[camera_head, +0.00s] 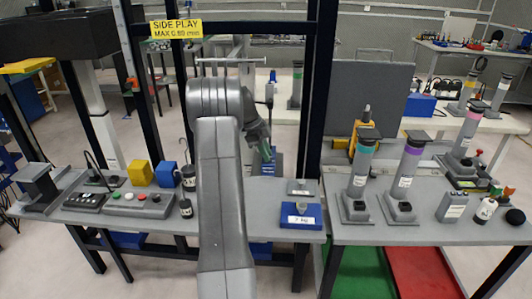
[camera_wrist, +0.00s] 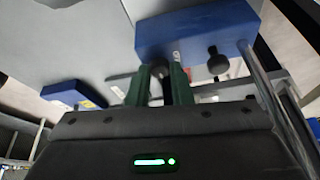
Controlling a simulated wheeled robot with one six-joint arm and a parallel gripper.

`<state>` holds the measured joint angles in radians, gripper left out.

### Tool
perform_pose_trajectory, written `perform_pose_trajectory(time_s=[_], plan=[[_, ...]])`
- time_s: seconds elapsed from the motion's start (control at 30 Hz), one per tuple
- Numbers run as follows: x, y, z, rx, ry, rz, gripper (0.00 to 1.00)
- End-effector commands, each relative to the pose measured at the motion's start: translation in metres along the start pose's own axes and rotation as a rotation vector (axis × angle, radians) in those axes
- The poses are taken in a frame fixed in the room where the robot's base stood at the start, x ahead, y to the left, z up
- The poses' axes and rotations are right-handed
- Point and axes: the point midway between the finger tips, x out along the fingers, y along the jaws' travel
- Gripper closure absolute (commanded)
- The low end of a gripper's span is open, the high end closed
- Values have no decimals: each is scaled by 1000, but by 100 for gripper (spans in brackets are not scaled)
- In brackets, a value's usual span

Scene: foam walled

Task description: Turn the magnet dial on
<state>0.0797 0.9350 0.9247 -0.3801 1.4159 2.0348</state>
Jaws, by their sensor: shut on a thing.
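In the wrist view a blue block (camera_wrist: 200,32) fills the upper middle, with dark round knobs at its lower edge. My gripper (camera_wrist: 160,72) has its two green fingers at the block's lower left, closed on a small dark knob (camera_wrist: 158,71) between the tips, which looks like the magnet dial. A second black knob (camera_wrist: 217,64) stands just right of the fingers, apart from them. In the head view my gripper (camera_head: 266,150) is behind my arm, in front of a blue part; the dial is hidden there. Its setting cannot be read.
In the head view black frame posts (camera_head: 318,90) stand close right of my arm. A blue weight block (camera_head: 301,215) and two column stands (camera_head: 362,165) are to the right. A control box (camera_head: 138,204) and yellow cube (camera_head: 140,173) are to the left.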

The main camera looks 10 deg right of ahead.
Motion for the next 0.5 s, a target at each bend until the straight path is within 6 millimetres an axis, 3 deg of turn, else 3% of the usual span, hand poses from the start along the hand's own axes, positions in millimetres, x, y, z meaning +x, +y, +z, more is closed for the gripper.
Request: perform_pose_trajectory(time_s=[0.03,0.13,0.5], plan=[[0,0,0,0,0,0,77],[0,0,0,0,0,0,59],[-6,0,0,0,0,-1,59]])
